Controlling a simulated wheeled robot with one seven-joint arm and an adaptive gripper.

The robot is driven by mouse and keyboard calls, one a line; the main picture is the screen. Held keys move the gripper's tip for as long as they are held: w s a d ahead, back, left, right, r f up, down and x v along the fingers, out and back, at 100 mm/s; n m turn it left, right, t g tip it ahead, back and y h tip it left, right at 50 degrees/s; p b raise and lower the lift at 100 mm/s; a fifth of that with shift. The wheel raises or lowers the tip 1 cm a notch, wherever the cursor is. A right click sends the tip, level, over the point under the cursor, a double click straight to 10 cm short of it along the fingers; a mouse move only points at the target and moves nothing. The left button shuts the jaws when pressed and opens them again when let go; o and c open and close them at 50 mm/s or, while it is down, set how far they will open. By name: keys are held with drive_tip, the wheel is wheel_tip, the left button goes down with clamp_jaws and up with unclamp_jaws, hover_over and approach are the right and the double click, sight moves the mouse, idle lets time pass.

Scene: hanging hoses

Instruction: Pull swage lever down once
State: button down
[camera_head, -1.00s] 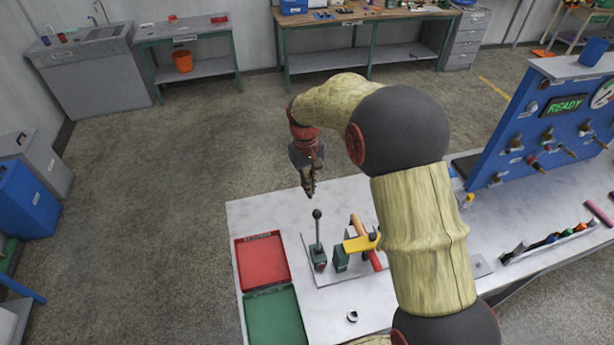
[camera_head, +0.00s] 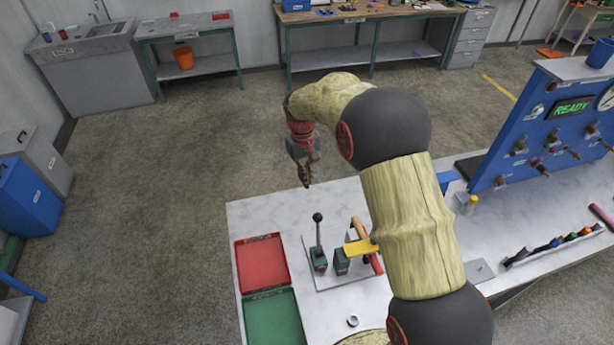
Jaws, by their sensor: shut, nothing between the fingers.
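The swage lever (camera_head: 318,236) is a dark upright rod with a round black knob, standing on a small green base on a grey plate (camera_head: 325,283) on the white bench. My gripper (camera_head: 305,184) points down, shut and empty. In the picture it shows just above and slightly left of the lever's knob, apart from it. Right of the lever stand a green block (camera_head: 341,262) with a yellow part (camera_head: 361,247) and an orange hose (camera_head: 361,229). My arm hides part of the bench to the right.
A red tray (camera_head: 262,262) and a green tray (camera_head: 273,318) lie left of the lever on the white bench (camera_head: 240,213). A small ring (camera_head: 352,321) lies in front. A blue panel (camera_head: 530,140) with fittings and a READY display stands at the right.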

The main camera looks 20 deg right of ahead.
drive_tip(key=s+d+f+p, duration=0.1)
drive_tip(key=s+f, duration=0.3)
drive_tip(key=f, duration=0.3)
idle(0.5)
